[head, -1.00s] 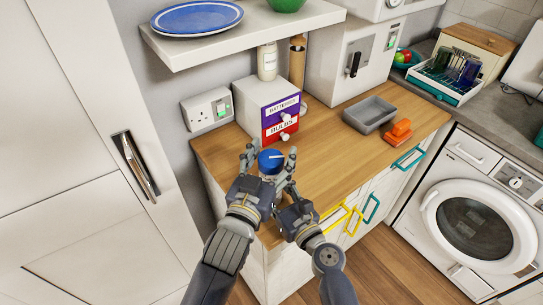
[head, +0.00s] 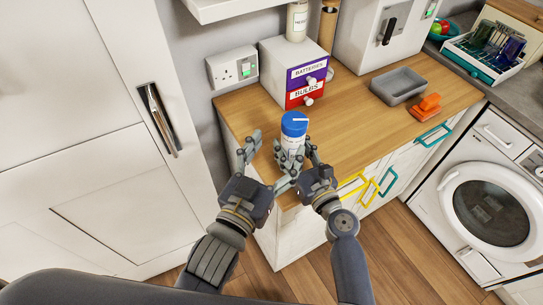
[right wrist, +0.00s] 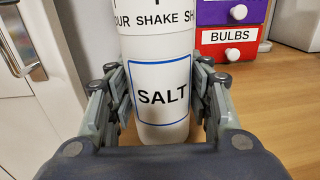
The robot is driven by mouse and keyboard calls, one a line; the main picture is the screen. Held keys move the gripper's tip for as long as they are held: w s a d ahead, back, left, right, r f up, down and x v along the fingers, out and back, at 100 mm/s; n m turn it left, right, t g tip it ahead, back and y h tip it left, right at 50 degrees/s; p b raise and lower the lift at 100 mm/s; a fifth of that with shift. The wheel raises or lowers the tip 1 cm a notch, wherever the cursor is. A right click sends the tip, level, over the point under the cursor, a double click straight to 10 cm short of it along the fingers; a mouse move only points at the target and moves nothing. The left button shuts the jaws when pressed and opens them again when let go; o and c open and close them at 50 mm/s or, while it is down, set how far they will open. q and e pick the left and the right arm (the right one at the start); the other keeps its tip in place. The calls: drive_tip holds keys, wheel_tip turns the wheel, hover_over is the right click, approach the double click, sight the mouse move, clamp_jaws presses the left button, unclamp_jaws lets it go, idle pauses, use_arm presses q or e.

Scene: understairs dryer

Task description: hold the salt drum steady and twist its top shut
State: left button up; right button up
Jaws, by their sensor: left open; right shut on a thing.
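The salt drum (right wrist: 163,90) is white with a SALT label and stands upright near the front left of the wooden worktop. Its blue top (head: 294,122) is on it, with a pale mark on its upper face. My right gripper (head: 294,158) is shut on the drum's white body below the top; in the right wrist view its fingers flank the label. My left gripper (head: 266,160) is open and empty, beside the drum on its left and lower than the blue top. I cannot tell whether the drum's base touches the worktop.
A drawer box (head: 296,75) marked BATTERIES and BULBS stands behind the drum, near a wall socket (head: 233,69). A grey tray (head: 398,85) and an orange item (head: 426,107) lie to the right. The worktop (head: 360,125) is clear between. A tall white door (head: 90,130) stands left.

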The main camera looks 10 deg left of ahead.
use_arm(q)
drive_tip(key=shift+v, duration=0.95)
use_arm(e)
drive_tip(key=o, duration=1.3)
use_arm(q)
drive_tip(key=v, duration=0.9)
use_arm(e)
drive_tip(key=v, duration=1.2)
drive_tip(key=shift+f, duration=0.2)
